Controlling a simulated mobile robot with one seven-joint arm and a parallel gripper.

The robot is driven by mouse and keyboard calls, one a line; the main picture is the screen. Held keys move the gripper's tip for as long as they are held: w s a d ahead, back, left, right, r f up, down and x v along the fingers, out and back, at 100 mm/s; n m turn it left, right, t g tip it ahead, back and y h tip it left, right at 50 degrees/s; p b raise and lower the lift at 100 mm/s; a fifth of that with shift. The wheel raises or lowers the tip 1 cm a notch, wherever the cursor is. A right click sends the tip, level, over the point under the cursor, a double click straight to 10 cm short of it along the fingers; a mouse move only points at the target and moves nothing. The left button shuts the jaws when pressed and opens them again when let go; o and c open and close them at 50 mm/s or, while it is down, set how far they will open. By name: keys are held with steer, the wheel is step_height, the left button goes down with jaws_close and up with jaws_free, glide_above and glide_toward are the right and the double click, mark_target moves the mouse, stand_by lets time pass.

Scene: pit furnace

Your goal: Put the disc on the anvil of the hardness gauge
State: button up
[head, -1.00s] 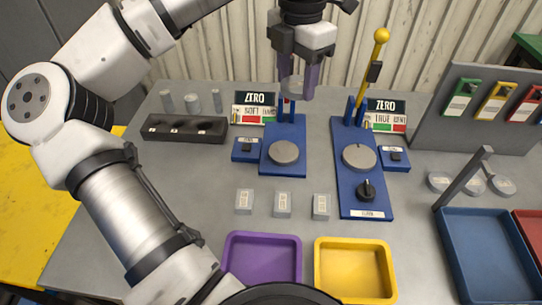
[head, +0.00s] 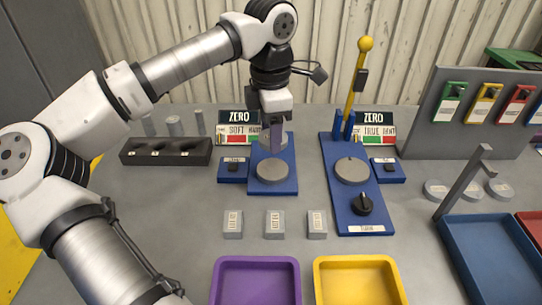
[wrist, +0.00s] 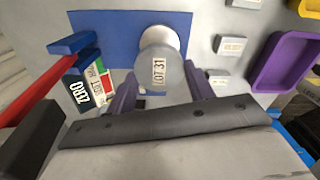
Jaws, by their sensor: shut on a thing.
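My gripper (head: 277,145) is shut on a grey disc (wrist: 162,82) labelled LOT 31, with a finger on either side of it in the wrist view. In the head view the held disc (head: 265,141) is partly hidden by a finger. It appears above the rear part of the blue hardness gauge (head: 287,187), the one with the SOFT/HARD display. The gauge's round grey anvil (head: 272,172) looks bare and lies just in front of the disc in the head view. In the wrist view the disc overlaps part of the anvil (wrist: 165,34). I see no contact between them.
A second blue gauge (head: 345,205) with a yellow-knobbed lever (head: 357,80) stands close on the right. Several small labelled blocks (head: 275,225) lie in front. A black rack (head: 165,152) is on the left. Purple (head: 256,263) and yellow (head: 357,263) trays are at the front.

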mark_target(271, 169)
steer(key=shift+f, duration=3.7)
steer(key=o, duration=1.2)
step_height(271, 169, up, 12)
steer(key=shift+r, duration=0.2)
